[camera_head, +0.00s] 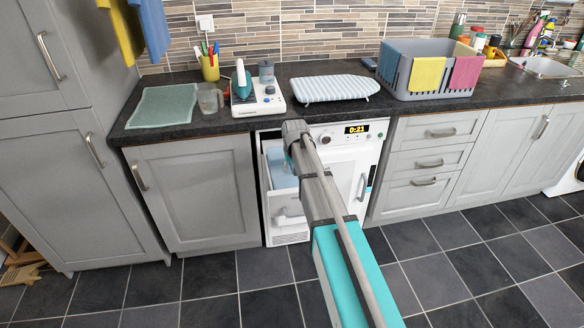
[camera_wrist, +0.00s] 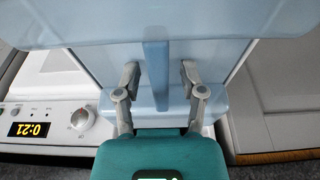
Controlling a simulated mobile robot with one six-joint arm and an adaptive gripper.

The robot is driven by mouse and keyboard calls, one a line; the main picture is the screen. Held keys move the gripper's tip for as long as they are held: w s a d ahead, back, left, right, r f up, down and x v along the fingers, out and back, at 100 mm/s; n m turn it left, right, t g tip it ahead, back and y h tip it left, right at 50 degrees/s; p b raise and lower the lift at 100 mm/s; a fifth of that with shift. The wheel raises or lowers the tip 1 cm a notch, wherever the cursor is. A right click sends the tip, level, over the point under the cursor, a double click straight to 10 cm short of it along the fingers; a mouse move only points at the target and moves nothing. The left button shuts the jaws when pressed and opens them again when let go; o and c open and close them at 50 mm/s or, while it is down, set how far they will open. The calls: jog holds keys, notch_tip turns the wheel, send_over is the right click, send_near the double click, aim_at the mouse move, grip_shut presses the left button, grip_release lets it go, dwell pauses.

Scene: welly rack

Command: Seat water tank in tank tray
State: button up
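The water tank is a light blue, see-through box. In the head view the tank (camera_head: 283,180) sits within the white pulled-out tank tray (camera_head: 287,229) at the left of the dryer; I cannot tell how deep it is in. In the wrist view the tank (camera_wrist: 90,60) fills most of the picture, with a darker blue upright grip bar (camera_wrist: 155,70) in the middle. My gripper (camera_wrist: 160,72) has one finger on each side of this bar, with a visible gap on both sides. It is open. In the head view my arm hides the fingertips.
The white dryer (camera_head: 350,165) has a lit display and knob, also seen in the wrist view (camera_wrist: 45,125). Grey cabinets stand on both sides. The dark worktop (camera_head: 225,123) above holds an iron station, a small ironing board and a grey basket. The tiled floor in front is clear.

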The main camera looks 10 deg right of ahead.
jog(key=shift+r, duration=0.15)
dwell(0.3)
jog(key=p+v, duration=0.3)
jog(key=w+p+v, duration=0.1)
jog(key=p+v, duration=0.2)
jog(key=p, duration=0.1)
jog(key=w+p+v, duration=0.1)
jog(key=p+v, duration=0.2)
jog(key=v, duration=0.1)
jog(key=shift+w+r+p, duration=0.1)
jog(key=shift+r+p, duration=0.3)
dwell(0.9)
jog(key=s+g+p, duration=0.1)
jog(key=s+g, duration=0.1)
jog(key=s, duration=2.7)
jog(key=shift+a+r+g, duration=0.3)
jog(key=shift+a+r, duration=0.05)
jog(key=shift+r, duration=0.05)
jog(key=shift+s+f, duration=0.1)
jog(key=shift+s, duration=0.05)
jog(key=shift+c, duration=0.3)
